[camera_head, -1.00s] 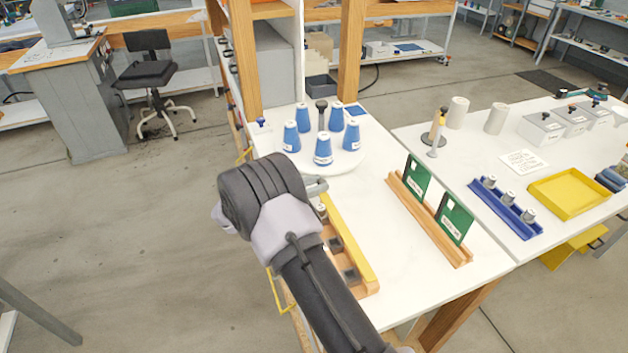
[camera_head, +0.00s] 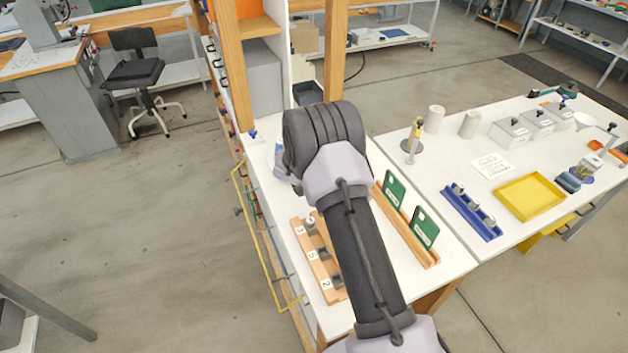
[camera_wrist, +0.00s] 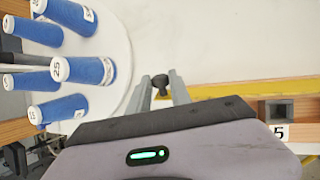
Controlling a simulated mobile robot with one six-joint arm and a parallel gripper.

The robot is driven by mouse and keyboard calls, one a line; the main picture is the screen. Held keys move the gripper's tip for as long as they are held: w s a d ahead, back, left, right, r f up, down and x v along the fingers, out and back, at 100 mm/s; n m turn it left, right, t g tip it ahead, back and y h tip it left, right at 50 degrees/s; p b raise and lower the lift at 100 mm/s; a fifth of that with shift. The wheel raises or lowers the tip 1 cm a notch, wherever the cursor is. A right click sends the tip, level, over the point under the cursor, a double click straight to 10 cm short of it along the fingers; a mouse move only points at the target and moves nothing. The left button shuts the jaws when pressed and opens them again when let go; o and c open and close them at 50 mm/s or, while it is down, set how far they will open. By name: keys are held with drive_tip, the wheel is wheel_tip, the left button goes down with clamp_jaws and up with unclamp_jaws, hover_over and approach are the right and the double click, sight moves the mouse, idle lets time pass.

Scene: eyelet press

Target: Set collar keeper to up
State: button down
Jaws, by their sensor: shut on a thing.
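In the wrist view my gripper (camera_wrist: 162,92) is shut on a small dark knob-headed piece (camera_wrist: 160,80), seen between the fingertips over the white tabletop. I cannot tell whether this piece is the collar keeper, or whether it is tilted or upright. A round white turntable (camera_wrist: 118,45) with blue numbered cones (camera_wrist: 78,70) is just left of the fingers. In the head view my arm's wrist hides the gripper, the held piece and most of the turntable. No part labelled as a collar keeper can be made out.
A wooden rack (camera_head: 318,262) with numbered slots lies left of my arm; its end also shows in the wrist view (camera_wrist: 303,108). Green plates (camera_head: 425,228) stand in a wooden rail to the right. A blue rail (camera_head: 471,212) and yellow tray (camera_head: 530,196) lie farther right.

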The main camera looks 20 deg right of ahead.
drive_tip(key=d+r+y+p, duration=0.1)
drive_tip(key=p, duration=0.3)
drive_tip(key=shift+r+y+p, duration=0.1)
drive_tip(key=shift+y+p, duration=0.25)
drive_tip(key=shift+y, duration=0.05)
drive_tip(key=shift+d+f+m+y+p, duration=0.4)
drive_tip(key=shift+y+p, duration=0.4)
drive_tip(key=shift+p, duration=0.4)
drive_tip(key=shift+d+f+y+b, duration=0.3)
drive_tip(key=shift+f+y+b, duration=0.3)
drive_tip(key=shift+f+y, duration=0.25)
drive_tip(key=shift+d+f+y+b, duration=0.1)
drive_tip(key=shift+d+y+b, duration=0.05)
drive_tip(key=shift+y+b, duration=0.6)
drive_tip(key=c, duration=1.2)
unclamp_jaws()
drive_tip(key=v, duration=1.7)
drive_tip(key=shift+s+r, duration=0.1)
drive_tip(key=shift+r, duration=0.15)
